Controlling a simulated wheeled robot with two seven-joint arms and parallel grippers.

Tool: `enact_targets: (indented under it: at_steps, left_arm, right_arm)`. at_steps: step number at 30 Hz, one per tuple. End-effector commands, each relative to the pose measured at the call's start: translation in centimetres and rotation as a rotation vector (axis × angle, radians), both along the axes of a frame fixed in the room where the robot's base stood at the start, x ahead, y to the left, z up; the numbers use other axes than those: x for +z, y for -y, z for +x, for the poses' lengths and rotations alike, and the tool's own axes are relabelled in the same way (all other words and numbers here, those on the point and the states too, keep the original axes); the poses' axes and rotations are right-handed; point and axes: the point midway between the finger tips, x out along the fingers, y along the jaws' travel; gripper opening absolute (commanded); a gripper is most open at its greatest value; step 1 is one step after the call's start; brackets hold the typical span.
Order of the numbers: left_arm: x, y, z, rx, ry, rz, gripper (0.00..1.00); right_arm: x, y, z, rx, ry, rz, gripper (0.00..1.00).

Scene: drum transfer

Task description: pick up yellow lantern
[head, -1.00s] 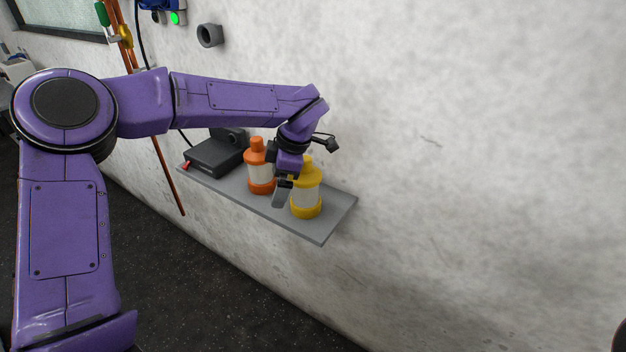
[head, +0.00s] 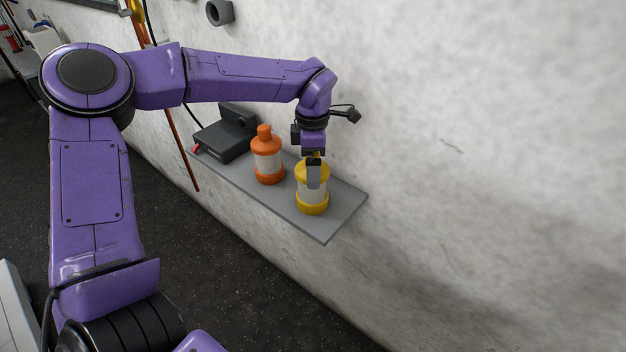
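The yellow lantern (head: 312,202), with a pale clear middle and yellow top and base, stands upright on the grey wall shelf (head: 345,208) near its right end. My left gripper (head: 314,174) points down over the lantern's top. One grey finger shows in front of the lantern, overlapping its cap and upper body. The other finger is hidden, so I cannot tell whether the fingers are closed on it. My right gripper is not in view.
An orange lantern (head: 267,160) stands on the shelf just left of the yellow one. A black device (head: 226,135) sits at the shelf's left end. The pale wall (head: 480,150) rises close behind the shelf. The dark floor (head: 240,285) is clear below.

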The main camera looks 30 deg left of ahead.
Motion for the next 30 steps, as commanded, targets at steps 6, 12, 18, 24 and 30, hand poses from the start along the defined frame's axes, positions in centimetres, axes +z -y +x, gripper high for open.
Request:
enact_targets:
  at_steps: [6, 12, 18, 24, 30]
  left_arm:
    - [-1.4, 0.0, 0.0, 0.0, 0.002, -0.001, 1.0]
    - [-1.4, 0.0, 0.0, 0.0, 0.002, 0.0, 0.71]
    - [-1.3, 0.0, 0.0, -0.001, 0.004, 0.0, 0.21]
    - [-1.2, 0.0, 0.1, 0.0, 0.004, 0.0, 0.21]
    - [0.7, 0.0, 0.1, 0.0, 0.007, 0.002, 0.21]
  right_arm:
    - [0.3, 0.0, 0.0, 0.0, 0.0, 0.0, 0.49]
    - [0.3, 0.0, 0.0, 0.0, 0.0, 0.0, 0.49]
    - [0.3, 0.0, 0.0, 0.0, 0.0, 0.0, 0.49]
    - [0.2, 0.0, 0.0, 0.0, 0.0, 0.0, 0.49]
    - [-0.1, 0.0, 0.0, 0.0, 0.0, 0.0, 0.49]
